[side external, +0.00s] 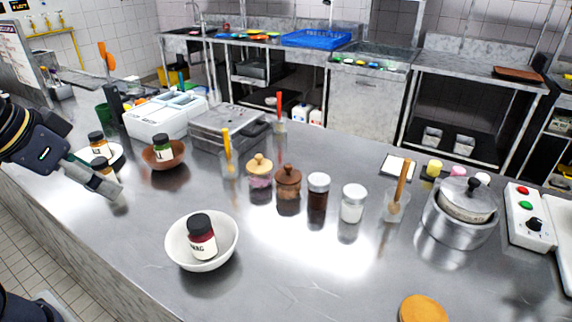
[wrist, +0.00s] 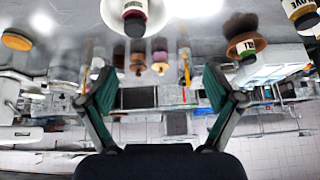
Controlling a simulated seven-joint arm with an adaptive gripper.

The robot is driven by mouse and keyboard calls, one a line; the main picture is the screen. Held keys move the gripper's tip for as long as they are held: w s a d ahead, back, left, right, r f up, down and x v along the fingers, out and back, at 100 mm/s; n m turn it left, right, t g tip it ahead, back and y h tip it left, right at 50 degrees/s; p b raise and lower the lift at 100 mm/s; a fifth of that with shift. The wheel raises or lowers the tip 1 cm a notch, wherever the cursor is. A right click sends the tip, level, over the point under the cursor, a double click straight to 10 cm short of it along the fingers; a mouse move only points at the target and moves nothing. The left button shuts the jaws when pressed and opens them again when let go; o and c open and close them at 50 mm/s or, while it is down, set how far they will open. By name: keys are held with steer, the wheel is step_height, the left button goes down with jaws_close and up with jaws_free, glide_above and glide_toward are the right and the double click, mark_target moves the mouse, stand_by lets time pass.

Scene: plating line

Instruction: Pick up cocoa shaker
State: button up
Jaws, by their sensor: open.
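A dark brown shaker with a white lid (side external: 318,196), which looks like the cocoa shaker, stands upright on the steel counter, though no label is readable. It also shows small and upside down in the wrist view (wrist: 118,56). A brown jar with a knobbed lid (side external: 288,185) stands to its left and a white shaker (side external: 353,205) to its right. My gripper (side external: 116,197) is over the counter's left part, well apart from the shaker. In the wrist view my gripper (wrist: 157,85) has its fingers spread and nothing between them.
A white bowl (side external: 176,253) holding a labelled jar (side external: 201,238) lies between my gripper and the shaker. A brown bowl (side external: 178,158) with a jar is near my gripper. A yellow-handled brush (side external: 227,150), a wooden-handled utensil (side external: 401,185) and a steel pot (side external: 435,222) also stand on the counter.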

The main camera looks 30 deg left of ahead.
steer(key=w+d+r+m+t, duration=0.2)
steer(key=w+d+r+m, duration=0.15)
steer(key=w+r, duration=0.65)
steer(key=m+g+h, duration=0.3)
steer(key=h, duration=0.1)
glide_above(314, 180)
steer(key=s+a, duration=0.4)
steer(key=s, duration=0.2)
step_height(314, 180, down, 18)
steer(key=x, duration=1)
steer(key=shift+s, duration=0.1)
steer(key=x, duration=0.5)
steer(key=shift+w+f, duration=0.3)
steer(key=shift+w, duration=0.15)
